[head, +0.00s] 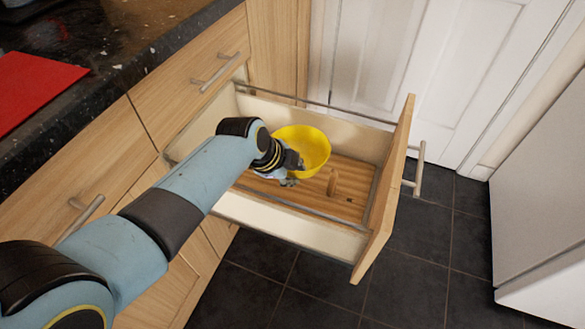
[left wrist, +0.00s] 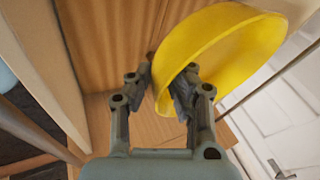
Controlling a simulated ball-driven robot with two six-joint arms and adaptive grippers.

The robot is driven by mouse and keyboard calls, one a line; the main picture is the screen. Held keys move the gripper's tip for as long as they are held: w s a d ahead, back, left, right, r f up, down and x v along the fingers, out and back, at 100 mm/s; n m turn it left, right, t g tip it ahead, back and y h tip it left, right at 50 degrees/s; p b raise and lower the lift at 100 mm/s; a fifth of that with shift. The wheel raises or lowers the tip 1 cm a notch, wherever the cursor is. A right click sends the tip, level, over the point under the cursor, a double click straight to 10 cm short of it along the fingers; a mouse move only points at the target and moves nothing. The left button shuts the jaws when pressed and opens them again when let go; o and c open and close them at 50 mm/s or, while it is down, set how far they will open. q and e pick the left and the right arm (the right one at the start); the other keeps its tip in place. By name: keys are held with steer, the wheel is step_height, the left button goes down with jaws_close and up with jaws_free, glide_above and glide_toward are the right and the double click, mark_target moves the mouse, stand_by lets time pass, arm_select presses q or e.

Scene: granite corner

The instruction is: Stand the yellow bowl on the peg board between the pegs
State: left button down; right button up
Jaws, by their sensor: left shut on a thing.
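The yellow bowl (head: 309,145) is inside the open drawer, tilted in my left gripper (head: 293,175). In the left wrist view the fingers (left wrist: 167,82) are shut on the near part of the rim of the bowl (left wrist: 232,45), one finger on each side of its wall. The brown wooden peg board (head: 313,198) lies in the drawer below the bowl. One upright peg (head: 332,183) shows to the right of the gripper; other pegs are hidden by the bowl and arm. Whether the bowl touches the board I cannot tell. My right gripper is not in view.
The open drawer's side wall (head: 290,211) and its front panel (head: 387,190) with a handle enclose the board. A granite counter (head: 120,38) with a red board (head: 35,86) is at left. A white door stands behind; dark floor tiles lie right.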

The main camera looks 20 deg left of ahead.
arm_select(q)
step_height(320, 180, down, 6)
steer(key=b, duration=0.4)
steer(key=shift+f+b, duration=0.6)
steer(key=shift+f, duration=0.2)
steer(key=c, duration=1.2)
jaws_free()
steer(key=shift+c, duration=0.2)
steer(key=shift+o, duration=0.3)
step_height(320, 180, up, 12)
steer(key=p, duration=1.1)
steer(key=shift+r+p, duration=0.1)
steer(key=shift+p, duration=0.2)
